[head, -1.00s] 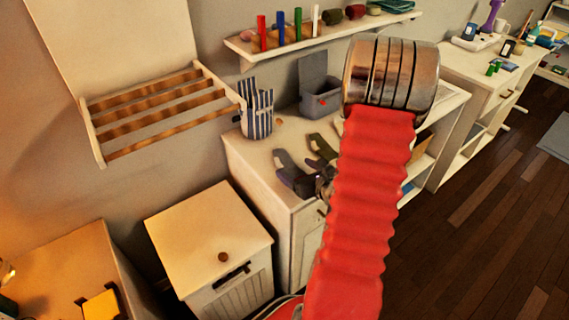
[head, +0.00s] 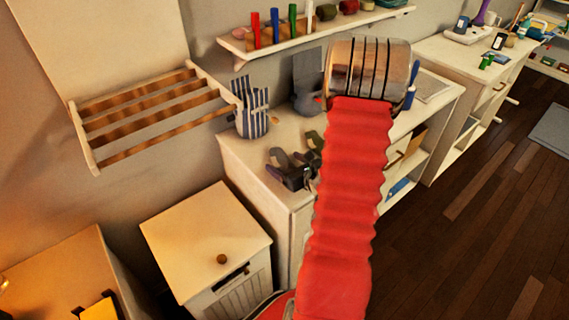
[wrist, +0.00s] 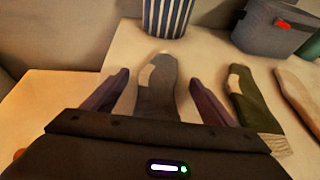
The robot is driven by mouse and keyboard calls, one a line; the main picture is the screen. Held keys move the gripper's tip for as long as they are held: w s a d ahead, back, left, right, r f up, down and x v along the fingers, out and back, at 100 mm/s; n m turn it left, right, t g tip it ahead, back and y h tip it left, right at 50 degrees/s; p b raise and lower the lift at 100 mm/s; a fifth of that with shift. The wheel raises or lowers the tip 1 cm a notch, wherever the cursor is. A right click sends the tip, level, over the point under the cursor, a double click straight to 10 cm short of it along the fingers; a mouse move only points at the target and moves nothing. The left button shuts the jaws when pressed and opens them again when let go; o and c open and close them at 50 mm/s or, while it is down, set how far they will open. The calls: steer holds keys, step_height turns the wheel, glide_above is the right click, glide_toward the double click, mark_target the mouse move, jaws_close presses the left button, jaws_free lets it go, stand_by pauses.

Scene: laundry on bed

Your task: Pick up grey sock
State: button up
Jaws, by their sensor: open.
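The grey sock (wrist: 157,92) lies on the white cabinet top, with a lighter patch near its toe. In the wrist view it lies between the two purple fingers of my open gripper (wrist: 159,79), with a gap on either side. Its near end is hidden behind my gripper's dark body. In the head view my gripper (head: 294,160) is over the cabinet top, left of my red arm, and the sock is hard to make out there.
A green sock (wrist: 246,98) and a beige sock (wrist: 298,96) lie to the right. A striped bag (wrist: 167,14) and a grey bin (wrist: 272,28) with a red mark stand behind. A wall rack (head: 150,112) hangs to the left. A lower white cabinet (head: 205,232) stands in front.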

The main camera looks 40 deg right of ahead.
steer(key=shift+a, duration=0.1)
steer(key=c, duration=1.1)
steer(key=shift+w+r, duration=0.1)
steer(key=shift+r, duration=0.1)
